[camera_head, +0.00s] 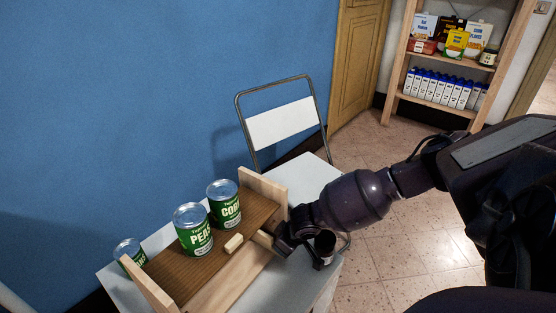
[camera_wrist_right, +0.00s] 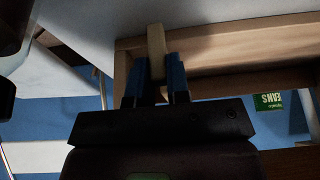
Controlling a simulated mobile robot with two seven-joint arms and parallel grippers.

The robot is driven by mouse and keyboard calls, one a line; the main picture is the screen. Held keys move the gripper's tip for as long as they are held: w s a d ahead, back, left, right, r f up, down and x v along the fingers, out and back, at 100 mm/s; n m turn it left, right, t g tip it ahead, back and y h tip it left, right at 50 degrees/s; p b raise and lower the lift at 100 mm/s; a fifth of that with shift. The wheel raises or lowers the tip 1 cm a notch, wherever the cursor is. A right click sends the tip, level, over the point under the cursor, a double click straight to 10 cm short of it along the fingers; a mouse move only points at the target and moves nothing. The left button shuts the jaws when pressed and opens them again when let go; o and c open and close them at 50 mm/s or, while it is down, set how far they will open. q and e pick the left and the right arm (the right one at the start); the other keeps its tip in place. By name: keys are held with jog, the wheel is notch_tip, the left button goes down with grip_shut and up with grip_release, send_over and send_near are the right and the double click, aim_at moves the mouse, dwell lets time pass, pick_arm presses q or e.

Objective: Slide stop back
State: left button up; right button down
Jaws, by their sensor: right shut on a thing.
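A wooden rack (camera_head: 226,286) with a brown board floor (camera_head: 208,267) and pale end walls stands on a white table. A small pale wooden block (camera_head: 234,243) lies on the board in front of the cans. A pale wooden bar (camera_head: 263,239) lies just right of it, at the rack's front rail; whether the two are joined I cannot tell. My right gripper (camera_head: 277,240) is at the bar. In the right wrist view its blue fingers (camera_wrist_right: 163,72) are shut on a pale wooden piece (camera_wrist_right: 156,42). My left gripper is not in view.
A corn can (camera_head: 224,204) and a peas can (camera_head: 193,230) stand on the board; a third can (camera_head: 129,252) is at the left end. A white chair (camera_head: 281,123) stands behind, by the blue wall. A stocked shelf (camera_head: 447,62) is at the far right.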

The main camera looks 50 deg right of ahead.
jog(key=shift+d+f, duration=0.1)
jog(key=shift+d, duration=0.6)
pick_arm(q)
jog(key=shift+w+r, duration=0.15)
pick_arm(e)
jog(key=shift+w+d, duration=0.1)
jog(key=shift+d, duration=0.1)
jog(key=c, duration=1.1)
grip_release()
jog(key=shift+d, duration=0.1)
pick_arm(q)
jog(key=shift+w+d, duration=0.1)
pick_arm(e)
jog(key=shift+r, duration=0.25)
pick_arm(q)
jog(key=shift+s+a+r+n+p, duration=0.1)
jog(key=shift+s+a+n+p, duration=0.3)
jog(key=shift+p, duration=0.7)
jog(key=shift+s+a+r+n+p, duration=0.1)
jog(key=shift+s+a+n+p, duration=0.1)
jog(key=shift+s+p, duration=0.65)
pick_arm(e)
jog(key=shift+v, duration=5.3)
